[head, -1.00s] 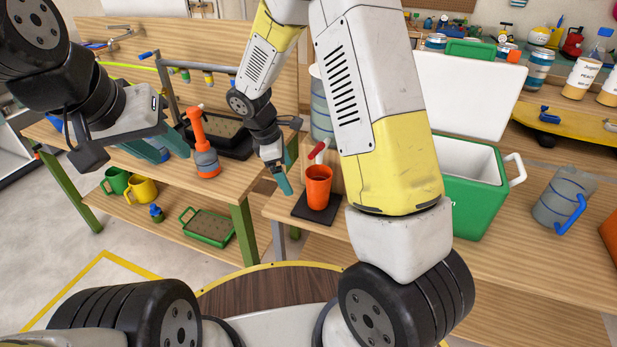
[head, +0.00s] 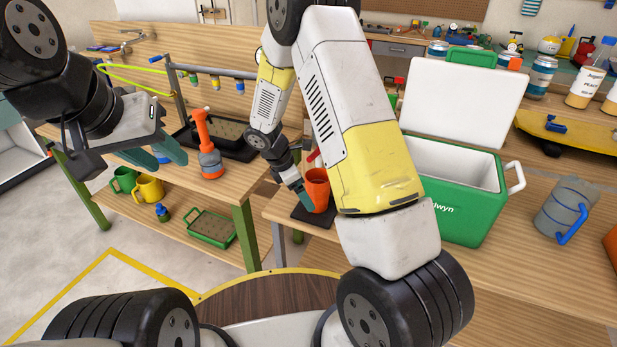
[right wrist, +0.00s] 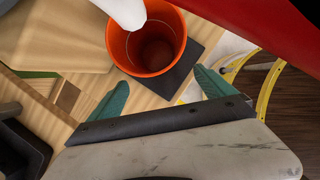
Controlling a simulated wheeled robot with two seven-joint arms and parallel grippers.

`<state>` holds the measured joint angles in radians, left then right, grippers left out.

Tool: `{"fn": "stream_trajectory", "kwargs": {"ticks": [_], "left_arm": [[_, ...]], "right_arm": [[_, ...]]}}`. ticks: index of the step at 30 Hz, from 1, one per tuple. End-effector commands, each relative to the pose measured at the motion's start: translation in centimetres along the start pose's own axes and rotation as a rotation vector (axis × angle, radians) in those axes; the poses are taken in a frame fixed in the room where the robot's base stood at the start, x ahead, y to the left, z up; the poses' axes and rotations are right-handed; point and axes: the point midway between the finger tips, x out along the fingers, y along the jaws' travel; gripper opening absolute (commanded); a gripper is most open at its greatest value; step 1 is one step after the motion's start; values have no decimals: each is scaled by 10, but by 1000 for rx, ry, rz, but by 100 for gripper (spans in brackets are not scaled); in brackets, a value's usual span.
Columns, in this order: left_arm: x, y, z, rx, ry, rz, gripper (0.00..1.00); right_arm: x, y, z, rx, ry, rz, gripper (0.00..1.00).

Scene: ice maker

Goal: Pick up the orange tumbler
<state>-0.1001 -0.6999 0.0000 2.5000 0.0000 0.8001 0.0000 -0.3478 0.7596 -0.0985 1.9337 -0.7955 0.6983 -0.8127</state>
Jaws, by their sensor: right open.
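The orange tumbler (head: 319,190) stands upright on a small dark mat (head: 307,216) at the left end of the bench. In the right wrist view the empty-looking tumbler (right wrist: 122,50) shows its open mouth, just beyond the fingertips. My right gripper (head: 300,193) is at the tumbler's left side in the head view. Its teal fingers (right wrist: 160,95) are spread apart with nothing held. My left gripper (head: 157,155) is open and empty over the left table.
A red lever (head: 313,155) and a white spout (right wrist: 125,10) sit close above the tumbler. A green cooler (head: 465,215) with its lid raised stands to the right. A grey jug (head: 562,205) is farther right.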

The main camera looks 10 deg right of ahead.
Motion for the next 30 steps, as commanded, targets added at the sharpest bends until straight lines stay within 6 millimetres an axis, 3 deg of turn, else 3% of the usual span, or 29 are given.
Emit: {"fn": "stream_trajectory", "kwargs": {"ticks": [8,11,17,20,27,30], "left_arm": [[0,0,0,0,0,0,36],[0,0,0,0,0,0,36],[0,0,0,0,0,0,36],[0,0,0,0,0,0,36],[0,0,0,0,0,0,36],[0,0,0,0,0,0,36]], "right_arm": [[16,0,40,4,-1,-1,94],[27,-1,40,0,-1,-2,94],[28,0,40,1,0,0,94],[28,0,40,1,0,0,78],[28,0,39,1,0,0,31],[28,0,39,1,0,0,27]]}}
